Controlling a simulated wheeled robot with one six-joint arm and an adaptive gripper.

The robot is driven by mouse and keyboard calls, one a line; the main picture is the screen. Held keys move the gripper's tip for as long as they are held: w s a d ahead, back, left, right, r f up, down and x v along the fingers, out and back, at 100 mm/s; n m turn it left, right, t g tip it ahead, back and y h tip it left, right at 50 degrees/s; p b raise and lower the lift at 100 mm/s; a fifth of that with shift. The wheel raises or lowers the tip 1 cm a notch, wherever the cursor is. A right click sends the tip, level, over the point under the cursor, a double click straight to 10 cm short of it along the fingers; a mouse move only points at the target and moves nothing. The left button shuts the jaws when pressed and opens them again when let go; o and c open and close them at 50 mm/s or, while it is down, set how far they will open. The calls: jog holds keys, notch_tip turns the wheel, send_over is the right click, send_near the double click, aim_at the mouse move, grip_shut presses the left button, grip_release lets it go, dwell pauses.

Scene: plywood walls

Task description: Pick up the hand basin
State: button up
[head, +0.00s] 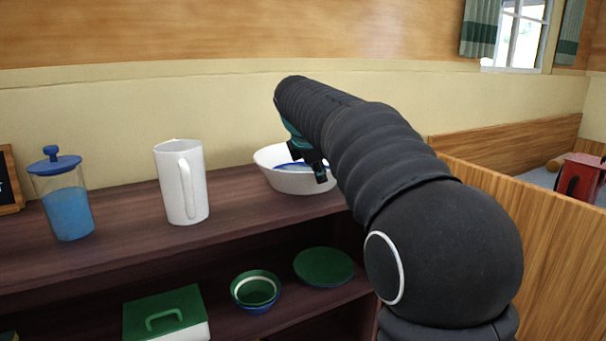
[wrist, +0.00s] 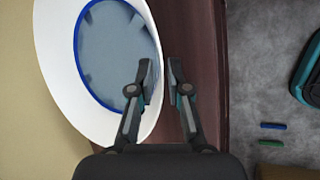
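The hand basin is a white bowl (head: 291,183) with blue inside, standing on the top shelf at the wall. In the wrist view the basin (wrist: 57,65) fills the left side, with a blue ring around its grey-blue bottom. My gripper (wrist: 161,78) is open at its near-right rim. One finger is over the inside of the bowl and the other is outside, over the brown shelf, with a gap between them. In the head view my gripper (head: 308,170) is over the basin's right part, and my arm hides some of it.
A white jug (head: 182,185) and a blue-lidded pitcher (head: 65,205) stand left of the basin on the shelf (head: 125,228). Below are a green-lidded box (head: 166,314), a bowl (head: 256,290) and a green plate (head: 324,266). A wooden partition (head: 540,235) is at right.

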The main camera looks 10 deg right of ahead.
aim_at(322, 190)
jog(key=x, duration=0.5)
jog(key=shift+a, duration=0.35)
grip_shut()
jog(key=shift+r, duration=0.1)
